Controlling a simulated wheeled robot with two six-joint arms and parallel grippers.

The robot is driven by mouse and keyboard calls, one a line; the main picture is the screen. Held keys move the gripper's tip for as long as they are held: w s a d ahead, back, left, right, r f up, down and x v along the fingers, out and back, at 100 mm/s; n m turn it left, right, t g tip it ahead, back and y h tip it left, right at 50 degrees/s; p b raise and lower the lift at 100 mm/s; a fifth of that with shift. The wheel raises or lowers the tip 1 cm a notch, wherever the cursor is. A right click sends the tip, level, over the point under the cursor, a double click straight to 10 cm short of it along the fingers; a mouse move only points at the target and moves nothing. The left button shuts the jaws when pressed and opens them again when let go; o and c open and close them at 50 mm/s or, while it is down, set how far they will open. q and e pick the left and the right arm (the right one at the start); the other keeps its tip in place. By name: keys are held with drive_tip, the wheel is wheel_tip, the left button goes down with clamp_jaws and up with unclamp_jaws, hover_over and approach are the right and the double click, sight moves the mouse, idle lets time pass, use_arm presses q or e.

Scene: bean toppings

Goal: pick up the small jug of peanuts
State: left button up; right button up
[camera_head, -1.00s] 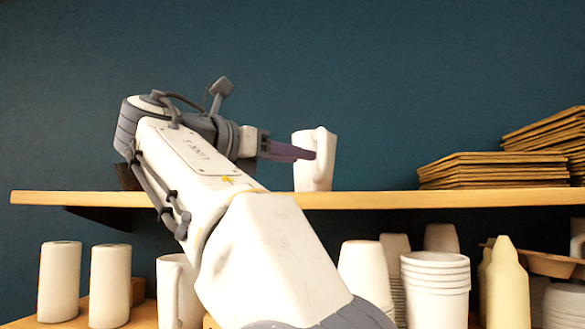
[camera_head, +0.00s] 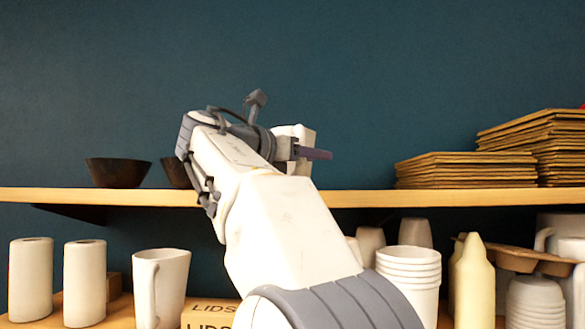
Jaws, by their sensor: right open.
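A small white jug (camera_head: 304,136) stands upright on the upper shelf, near the middle of the view. My right gripper overlaps it, so only its top and a strip below show; its contents cannot be seen. My right gripper (camera_head: 318,154) is open, with its dark purple finger pointing right across the jug. I cannot tell whether it touches the jug or is only in front of it. My left gripper is not in view.
The upper shelf (camera_head: 360,198) holds dark bowls (camera_head: 117,172) on the left and stacked cardboard (camera_head: 465,170) on the right. The lower shelf holds white cups, a larger handled jug (camera_head: 170,280), a stack of tubs (camera_head: 408,275) and a cream bottle (camera_head: 473,280).

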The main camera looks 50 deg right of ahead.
clamp_jaws()
drive_tip(key=shift+r, duration=0.15)
